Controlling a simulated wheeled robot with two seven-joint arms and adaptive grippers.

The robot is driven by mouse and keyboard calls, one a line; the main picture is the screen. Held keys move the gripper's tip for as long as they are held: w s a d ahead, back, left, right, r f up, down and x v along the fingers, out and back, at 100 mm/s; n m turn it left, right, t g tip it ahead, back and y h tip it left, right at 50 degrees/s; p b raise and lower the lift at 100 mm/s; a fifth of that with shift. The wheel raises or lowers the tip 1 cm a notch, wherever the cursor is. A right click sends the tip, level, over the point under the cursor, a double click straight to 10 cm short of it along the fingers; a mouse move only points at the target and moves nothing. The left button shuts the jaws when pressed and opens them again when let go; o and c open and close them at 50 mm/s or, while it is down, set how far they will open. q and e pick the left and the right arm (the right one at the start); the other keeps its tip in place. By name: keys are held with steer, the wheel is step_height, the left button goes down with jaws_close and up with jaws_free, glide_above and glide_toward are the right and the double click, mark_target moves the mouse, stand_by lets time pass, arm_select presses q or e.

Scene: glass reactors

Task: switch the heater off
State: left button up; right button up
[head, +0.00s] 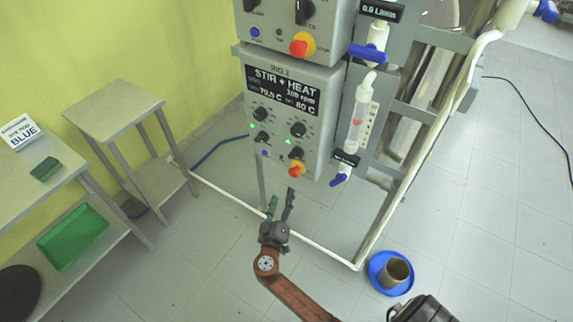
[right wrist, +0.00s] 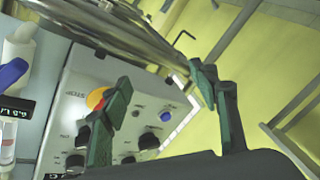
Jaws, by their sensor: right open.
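The grey stir and heat control box (head: 325,90) hangs on the rig frame in the head view. Its display (head: 283,88) reads about 79 C, set 80 C and 100 rpm. Which control is the heater's is too small to read. My right gripper (head: 281,198) is open and empty, below the box and apart from it. In the right wrist view its fingers (right wrist: 165,105) spread before a tilted panel (right wrist: 115,75) with knobs and a stop button.
A second control box (head: 325,45) sits directly above. A flow tube (head: 359,120) with blue-handled valves stands to the right. A white frame rail (head: 315,247) runs low beneath. A blue dish (head: 378,272) lies on the floor. Tables stand at left; the floor between is clear.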

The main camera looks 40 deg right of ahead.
mark_target(296, 155)
steer(key=s+r+m+h+b, duration=0.1)
steer(key=s+r+m+h, duration=0.15)
steer(key=r, duration=0.55)
steer(key=s+r+m+h+b, duration=0.1)
steer(key=r+m+h, duration=0.2)
steer(key=r, duration=0.4)
steer(key=shift+r+x, duration=0.15)
steer(key=shift+x, duration=1.5)
steer(key=shift+r+x, duration=0.15)
steer(key=shift+x, duration=1.5)
arm_select(q)
steer(key=shift+w+f, duration=0.3)
steer(key=shift+w, duration=0.25)
arm_select(e)
steer(key=shift+a, duration=0.1)
steer(key=shift+c, duration=0.3)
steer(key=c, duration=1.1)
